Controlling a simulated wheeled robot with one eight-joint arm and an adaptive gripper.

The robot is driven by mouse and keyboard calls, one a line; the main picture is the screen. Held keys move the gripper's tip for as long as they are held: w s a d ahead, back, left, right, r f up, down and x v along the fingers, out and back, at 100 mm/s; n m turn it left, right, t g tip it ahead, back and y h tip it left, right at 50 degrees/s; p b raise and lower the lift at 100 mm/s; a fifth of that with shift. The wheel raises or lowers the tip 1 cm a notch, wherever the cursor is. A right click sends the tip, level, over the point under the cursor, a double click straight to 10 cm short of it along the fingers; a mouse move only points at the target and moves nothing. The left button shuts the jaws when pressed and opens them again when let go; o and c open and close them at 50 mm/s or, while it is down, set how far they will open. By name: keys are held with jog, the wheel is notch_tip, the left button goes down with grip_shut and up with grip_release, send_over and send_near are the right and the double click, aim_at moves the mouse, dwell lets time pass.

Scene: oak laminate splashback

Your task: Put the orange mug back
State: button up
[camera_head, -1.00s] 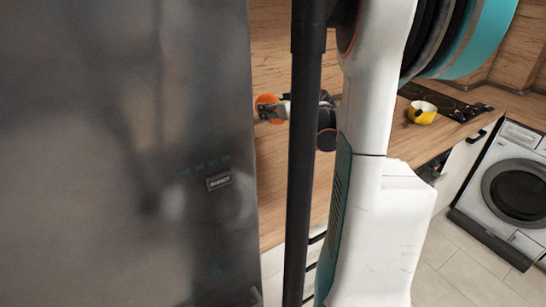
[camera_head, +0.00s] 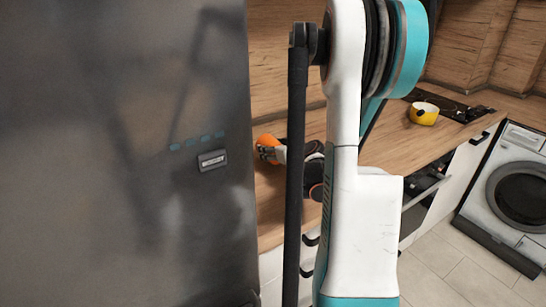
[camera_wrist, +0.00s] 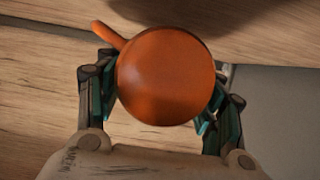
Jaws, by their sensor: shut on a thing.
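The orange mug (camera_wrist: 168,76) fills the middle of the wrist view, with its handle pointing to the upper left. My gripper (camera_wrist: 160,100) is shut on it, with one finger on each side of its round body. In the head view the mug (camera_head: 266,142) shows near the large grey appliance, and my gripper (camera_head: 280,153) is at its right side. My arm partly hides the gripper there. I cannot tell whether the mug touches the wooden counter (camera_head: 272,205).
A large grey metal appliance (camera_head: 120,230) stands close on the left. A yellow mug or pot (camera_head: 424,113) is by the black hob (camera_head: 465,112) at the back right. A white washing machine (camera_head: 510,190) stands at the right. Tiled floor (camera_head: 450,260) lies in front.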

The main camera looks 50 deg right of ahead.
jog(key=shift+f, duration=0.95)
jog(key=shift+f+b, duration=0.25)
jog(key=shift+b, duration=0.1)
jog(key=o, duration=1.4)
jog(key=shift+r, duration=0.1)
